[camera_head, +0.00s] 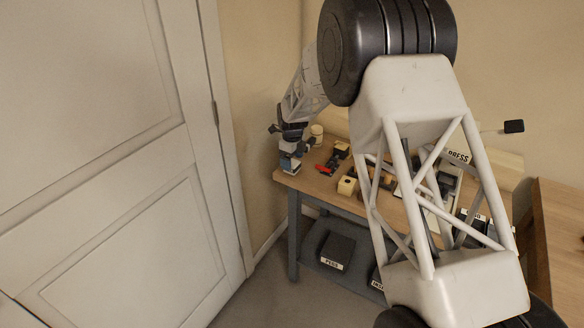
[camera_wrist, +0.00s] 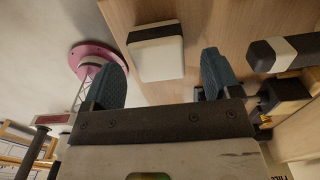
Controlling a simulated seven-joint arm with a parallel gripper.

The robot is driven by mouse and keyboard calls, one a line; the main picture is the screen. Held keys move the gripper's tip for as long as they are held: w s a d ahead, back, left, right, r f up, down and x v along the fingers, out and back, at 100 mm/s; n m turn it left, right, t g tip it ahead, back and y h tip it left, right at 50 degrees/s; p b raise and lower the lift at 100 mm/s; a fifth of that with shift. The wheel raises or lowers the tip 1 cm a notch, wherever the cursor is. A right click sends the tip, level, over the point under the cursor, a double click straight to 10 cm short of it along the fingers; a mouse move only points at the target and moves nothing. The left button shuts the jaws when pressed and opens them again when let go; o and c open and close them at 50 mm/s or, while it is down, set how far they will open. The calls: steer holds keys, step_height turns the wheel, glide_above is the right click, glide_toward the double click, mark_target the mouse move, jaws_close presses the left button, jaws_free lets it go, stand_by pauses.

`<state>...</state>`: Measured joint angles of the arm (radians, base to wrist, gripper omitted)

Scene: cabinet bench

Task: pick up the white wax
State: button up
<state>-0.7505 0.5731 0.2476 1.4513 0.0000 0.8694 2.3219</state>
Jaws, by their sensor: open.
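A white, rounded block with a black band along one side (camera_wrist: 157,60), which looks like the white wax, lies on the wooden bench in the wrist view. My gripper (camera_wrist: 161,66) is open, with its two dark teal fingers apart on either side of the block in the picture. No contact shows, and the height gap is hard to judge. In the head view my gripper (camera_head: 289,152) is over the bench's left corner; the block there is small and partly covered by the fingers.
A dark and pale bar (camera_wrist: 283,52) lies right of my fingers in the wrist view. On the bench (camera_head: 318,186), a pale cylinder (camera_head: 317,130), a red item (camera_head: 327,169) and yellowish blocks (camera_head: 347,186) stand near. A closed door (camera_head: 110,150) is at left. A dark bin (camera_head: 337,250) sits below.

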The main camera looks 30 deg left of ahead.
steer(key=shift+f, duration=1.45)
steer(key=c, duration=1.1)
steer(key=shift+r, duration=0.1)
steer(key=shift+r, duration=1.4)
steer(key=shift+s+d+r, duration=0.1)
steer(key=shift+s+r, duration=0.1)
steer(key=shift+r, duration=0.15)
steer(key=s+d+r, duration=0.1)
steer(key=s+d, duration=0.9)
steer(key=s, duration=0.1)
steer(key=shift+s+d+r, duration=0.15)
steer(key=shift+s+d, duration=0.1)
